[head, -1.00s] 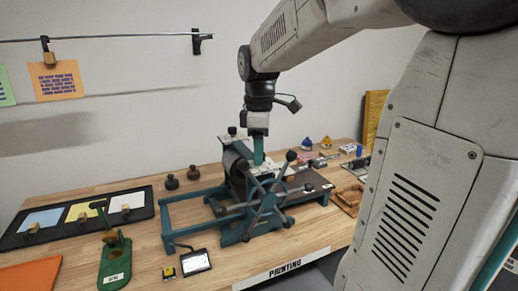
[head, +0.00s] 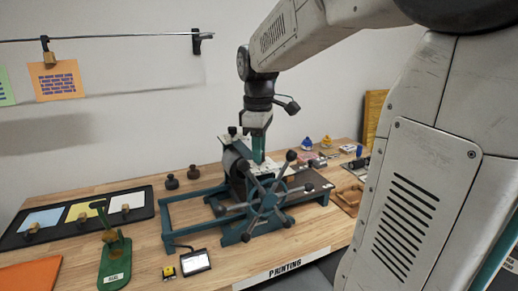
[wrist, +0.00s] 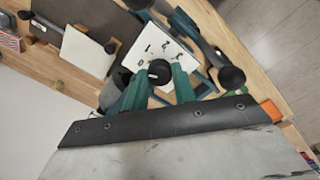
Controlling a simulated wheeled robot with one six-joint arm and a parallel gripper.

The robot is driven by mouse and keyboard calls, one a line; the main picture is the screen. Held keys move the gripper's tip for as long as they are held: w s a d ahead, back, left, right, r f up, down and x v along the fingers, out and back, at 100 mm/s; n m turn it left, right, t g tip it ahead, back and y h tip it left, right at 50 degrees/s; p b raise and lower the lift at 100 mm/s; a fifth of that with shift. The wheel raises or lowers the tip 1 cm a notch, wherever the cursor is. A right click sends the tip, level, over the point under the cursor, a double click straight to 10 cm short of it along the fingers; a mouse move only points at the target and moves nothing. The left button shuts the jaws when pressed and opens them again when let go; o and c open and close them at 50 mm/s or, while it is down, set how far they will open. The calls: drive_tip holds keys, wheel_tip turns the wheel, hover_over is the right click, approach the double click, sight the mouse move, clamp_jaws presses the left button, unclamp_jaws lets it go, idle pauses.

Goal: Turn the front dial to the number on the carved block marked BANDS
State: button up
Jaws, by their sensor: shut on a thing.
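The front dial shows in the wrist view as a round black knob (wrist: 160,70) on a white plate (wrist: 176,47) with small dark marks, too small to read. My gripper (wrist: 157,86) has its teal fingers on either side of the knob, shut on it. In the head view my gripper (head: 258,158) points straight down at the top of the teal press (head: 240,205), behind its spoked handwheel (head: 266,203). The knob is hidden there. I cannot make out a carved block marked BANDS in either view.
The handwheel's arms stand close in front of my gripper. A black tray (head: 75,232) with coloured sheets, a green stand (head: 115,262) and a small screen (head: 195,262) are at left and front. Brown wooden pieces (head: 349,198) lie at right.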

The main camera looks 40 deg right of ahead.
drive_tip(key=m, duration=0.4)
drive_tip(key=shift+m, duration=0.3)
drive_tip(key=m, duration=0.9)
drive_tip(key=shift+m+g, duration=0.3)
drive_tip(key=shift+m, duration=1.5)
drive_tip(key=o, duration=1)
drive_tip(key=shift+w, duration=0.1)
